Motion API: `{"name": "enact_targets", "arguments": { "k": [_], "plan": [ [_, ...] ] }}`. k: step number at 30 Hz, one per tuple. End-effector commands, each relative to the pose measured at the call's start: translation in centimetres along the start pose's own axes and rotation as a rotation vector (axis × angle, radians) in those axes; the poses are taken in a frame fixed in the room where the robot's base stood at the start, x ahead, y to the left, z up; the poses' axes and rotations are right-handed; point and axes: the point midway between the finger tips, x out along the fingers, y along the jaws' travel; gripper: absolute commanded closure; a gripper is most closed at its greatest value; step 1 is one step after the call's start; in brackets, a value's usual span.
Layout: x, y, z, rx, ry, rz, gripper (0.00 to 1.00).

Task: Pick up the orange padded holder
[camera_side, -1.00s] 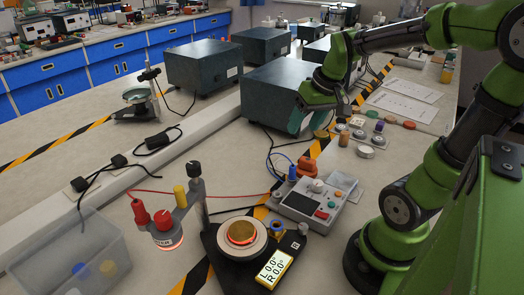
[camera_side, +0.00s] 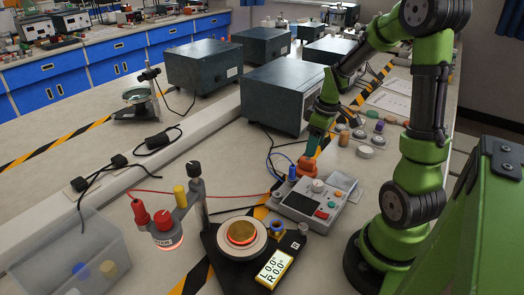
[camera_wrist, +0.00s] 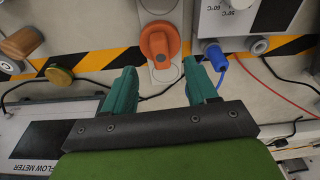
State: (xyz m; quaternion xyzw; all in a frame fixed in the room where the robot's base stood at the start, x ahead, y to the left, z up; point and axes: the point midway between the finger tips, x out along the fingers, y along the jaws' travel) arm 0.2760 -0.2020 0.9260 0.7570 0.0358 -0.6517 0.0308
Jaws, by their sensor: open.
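The orange padded holder (camera_side: 307,166) stands on the bench beside the grey control box in the side view. In the wrist view it (camera_wrist: 160,43) appears round and orange on a pale base plate, just beyond my fingertips and roughly centred between them. My gripper (camera_side: 313,148) points down above the holder in the side view; its tip overlaps the holder there, and I cannot tell if they touch. In the wrist view the two teal fingers of my gripper (camera_wrist: 160,76) are apart with nothing between them.
The control box (camera_side: 313,204) and a blue plug (camera_wrist: 215,56) with its cable are close to the holder. A dark instrument case (camera_side: 280,97) stands behind my gripper. Small pots (camera_side: 360,134) stand to the right. A round lit stage (camera_side: 242,238) is in front.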

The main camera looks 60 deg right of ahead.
Motion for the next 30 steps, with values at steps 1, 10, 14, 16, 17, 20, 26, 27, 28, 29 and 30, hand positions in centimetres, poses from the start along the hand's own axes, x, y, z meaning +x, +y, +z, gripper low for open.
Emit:
{"name": "enact_targets", "arguments": {
  "k": [1, 10, 14, 16, 17, 20, 26, 27, 28, 29, 30],
  "plan": [
    [0.8, 0.0, 0.0, 0.001, -0.002, -0.003, 0.43],
    [3.3, -0.1, -0.2, 0.0, -0.001, -0.003, 0.43],
    [5.3, -0.1, -0.6, 0.0, -0.002, -0.004, 0.43],
    [6.2, 0.0, -0.6, 0.002, -0.002, -0.003, 0.43],
    [6.6, 0.0, -0.6, 0.001, -0.002, -0.003, 0.43],
    [7.2, 0.0, -0.6, 0.001, 0.0, -0.001, 0.43],
    [7.2, 0.0, -0.7, 0.001, 0.002, 0.001, 0.43],
    [7.2, 0.0, -0.7, 0.001, 0.001, 0.001, 0.44],
    [7.2, 0.0, -0.7, 0.001, 0.001, 0.001, 0.49],
    [7.2, 0.0, -0.7, 0.001, 0.001, 0.001, 0.53],
    [7.2, 0.0, -0.7, 0.001, 0.001, 0.001, 0.59]
  ]
}}
